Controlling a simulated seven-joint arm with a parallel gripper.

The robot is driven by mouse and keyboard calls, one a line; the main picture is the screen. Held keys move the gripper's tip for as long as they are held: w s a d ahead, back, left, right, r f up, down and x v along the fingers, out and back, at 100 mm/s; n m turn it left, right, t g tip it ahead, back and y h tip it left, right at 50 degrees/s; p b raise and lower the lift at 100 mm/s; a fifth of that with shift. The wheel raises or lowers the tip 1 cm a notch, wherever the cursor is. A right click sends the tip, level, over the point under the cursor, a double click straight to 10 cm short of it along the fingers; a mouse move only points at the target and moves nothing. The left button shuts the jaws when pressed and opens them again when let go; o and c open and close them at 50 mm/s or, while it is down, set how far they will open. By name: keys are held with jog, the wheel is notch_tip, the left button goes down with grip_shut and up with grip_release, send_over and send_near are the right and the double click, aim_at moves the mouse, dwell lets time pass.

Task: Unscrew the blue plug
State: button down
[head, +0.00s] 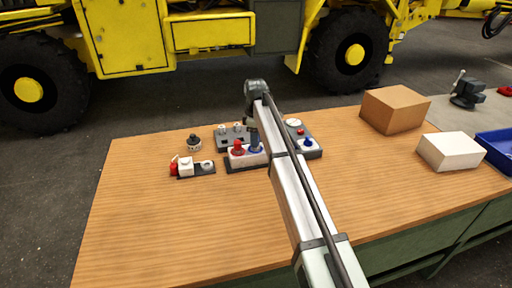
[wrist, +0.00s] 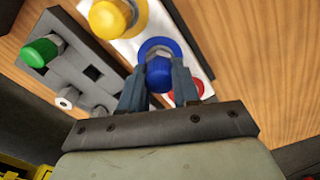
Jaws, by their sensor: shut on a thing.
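The blue plug (wrist: 160,74) is between the two blue-grey fingers of my gripper (wrist: 160,88) in the wrist view. The gripper is shut on it. A blue ring (wrist: 152,45) on a white plate (wrist: 188,47) shows just behind the plug. I cannot tell whether the plug sits in the ring or stands a little clear of it. In the head view my gripper (head: 255,138) points down at a white-topped block (head: 252,159) near the middle of the table, beside a red knob (head: 238,147). The plug is not clearly seen there.
In the wrist view, a yellow plug (wrist: 108,16) and a red ring (wrist: 186,94) flank the blue plug; a grey block with a green plug (wrist: 40,51) lies left. In the head view, another block with a blue knob (head: 308,142) is right. The front of the table (head: 180,225) is clear.

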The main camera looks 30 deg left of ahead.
jog(key=n, duration=0.5)
jog(key=c, duration=0.9)
grip_release()
jog(key=m, duration=1.1)
jog(key=shift+m, duration=0.4)
